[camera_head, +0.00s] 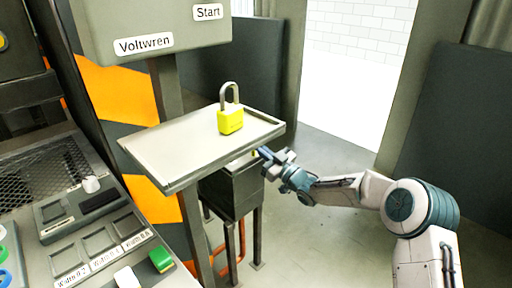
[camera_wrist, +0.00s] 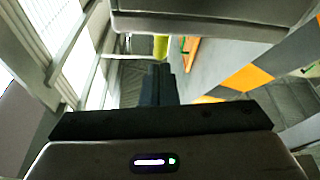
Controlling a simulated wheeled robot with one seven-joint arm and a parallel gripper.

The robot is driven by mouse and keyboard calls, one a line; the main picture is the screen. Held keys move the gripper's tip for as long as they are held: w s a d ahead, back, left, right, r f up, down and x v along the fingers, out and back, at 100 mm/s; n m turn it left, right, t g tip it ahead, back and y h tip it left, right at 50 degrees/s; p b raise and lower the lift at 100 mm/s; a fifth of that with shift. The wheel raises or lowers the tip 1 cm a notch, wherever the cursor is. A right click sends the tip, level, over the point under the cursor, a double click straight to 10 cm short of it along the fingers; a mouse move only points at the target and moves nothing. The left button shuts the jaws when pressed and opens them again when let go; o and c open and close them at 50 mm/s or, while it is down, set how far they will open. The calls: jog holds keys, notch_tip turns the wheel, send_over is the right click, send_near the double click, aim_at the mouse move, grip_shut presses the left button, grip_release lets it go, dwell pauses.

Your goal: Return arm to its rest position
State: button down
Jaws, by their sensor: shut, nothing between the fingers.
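My gripper (camera_head: 264,153) is at the right front corner of a grey metal tray shelf (camera_head: 165,160), close to its edge in the head view. Its dark fingers are together and empty; they also show in the wrist view (camera_wrist: 158,80). My white and teal arm reaches in from the right. A yellow padlock (camera_head: 230,121) with a grey shackle stands upright on the tray, apart from my gripper.
A grey sign box (camera_head: 155,25) marked Voltwren and Start is above the tray. A dark box on legs (camera_head: 232,190) stands below it. A control panel (camera_head: 90,235) with buttons is at the lower left. The floor (camera_head: 330,240) is clear near my arm.

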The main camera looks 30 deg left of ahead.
jog(key=b+v, duration=0.2)
jog(key=v, duration=0.5)
jog(key=w+d+r+m+t+h+p, duration=0.2)
jog(key=w+d+r+t+h+p, duration=0.1)
jog(key=d+r+h+p, duration=0.3)
jog(key=w+d+r+m+t+h+p, duration=0.2)
jog(key=d+r+m+t+h+p, duration=0.1)
jog(key=d+r+p, duration=0.35)
jog(key=s+d+r+m+h+p, duration=0.25)
jog(key=d+r+h+p, duration=0.2)
jog(key=d, duration=0.45)
jog(key=s+d+r+m+h+p, duration=0.1)
jog(key=d+r+m+h+p, duration=0.3)
jog(key=d, duration=0.5)
jog(key=s+d+r+m+g+h+p, duration=0.1)
jog(key=s+d+r+m+h+p, duration=0.1)
jog(key=s+d+r+p, duration=0.4)
jog(key=s+d+r+m+g+h+p, duration=0.1)
jog(key=s+d+r+m+h, duration=0.15)
jog(key=s+d, duration=0.5)
jog(key=s+d+r+m+g+p, duration=0.1)
jog(key=s+d+r+g+p, duration=0.1)
jog(key=s, duration=0.5)
jog(key=s+d+r+m+g+p, duration=0.1)
jog(key=s+p, duration=0.3)
jog(key=s, duration=0.4)
jog(key=shift+d+r+m+g+y, duration=0.3)
jog(key=shift+d+r+g, duration=0.35)
jog(key=shift+d+g, duration=0.2)
jog(key=shift+s, duration=0.15)
